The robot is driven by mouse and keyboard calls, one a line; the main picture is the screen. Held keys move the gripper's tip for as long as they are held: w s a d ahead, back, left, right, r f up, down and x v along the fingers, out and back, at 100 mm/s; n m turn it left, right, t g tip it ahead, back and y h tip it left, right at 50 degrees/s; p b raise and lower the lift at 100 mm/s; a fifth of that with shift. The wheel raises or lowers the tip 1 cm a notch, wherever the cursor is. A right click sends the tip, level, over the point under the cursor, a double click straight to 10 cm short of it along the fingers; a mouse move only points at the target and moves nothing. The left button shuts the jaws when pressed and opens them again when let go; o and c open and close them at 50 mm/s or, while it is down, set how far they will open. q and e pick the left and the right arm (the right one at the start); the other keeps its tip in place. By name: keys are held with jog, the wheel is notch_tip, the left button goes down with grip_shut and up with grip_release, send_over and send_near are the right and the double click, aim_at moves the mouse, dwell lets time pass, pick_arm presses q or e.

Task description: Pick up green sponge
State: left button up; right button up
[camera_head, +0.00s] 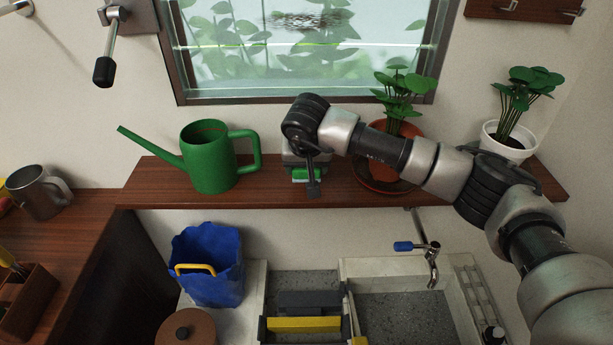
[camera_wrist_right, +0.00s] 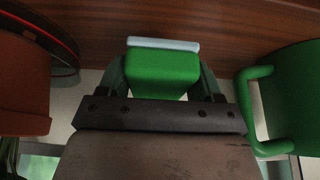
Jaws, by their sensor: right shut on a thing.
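The green sponge (camera_head: 300,174) shows as a small green patch under my right gripper (camera_head: 310,180) in the head view, over the wooden shelf (camera_head: 270,188). In the right wrist view, the green sponge (camera_wrist_right: 162,74) has a pale layer along its far edge. It sits between the two fingers of my right gripper (camera_wrist_right: 162,82), which is shut on it. I cannot tell whether the sponge touches the shelf. The gripper and wrist hide much of it in the head view. My left gripper is not in view.
A green watering can (camera_head: 208,160) stands left of the gripper on the shelf. A potted plant (camera_head: 400,142) stands to the right, partly behind my arm, with a white-potted plant (camera_head: 503,142) farther right. Below are a blue bag (camera_head: 208,268) and a sink tap (camera_head: 432,264).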

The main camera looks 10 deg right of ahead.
jog(key=s+d+r+n, duration=0.2)
jog(key=s+d+r, duration=0.4)
jog(key=s+r, duration=0.3)
jog(key=shift+s+d+r+y+b, duration=0.25)
jog(key=shift+y+b, duration=0.05)
jog(key=shift+y, duration=0.1)
jog(key=shift+w, duration=0.1)
dwell(0.6)
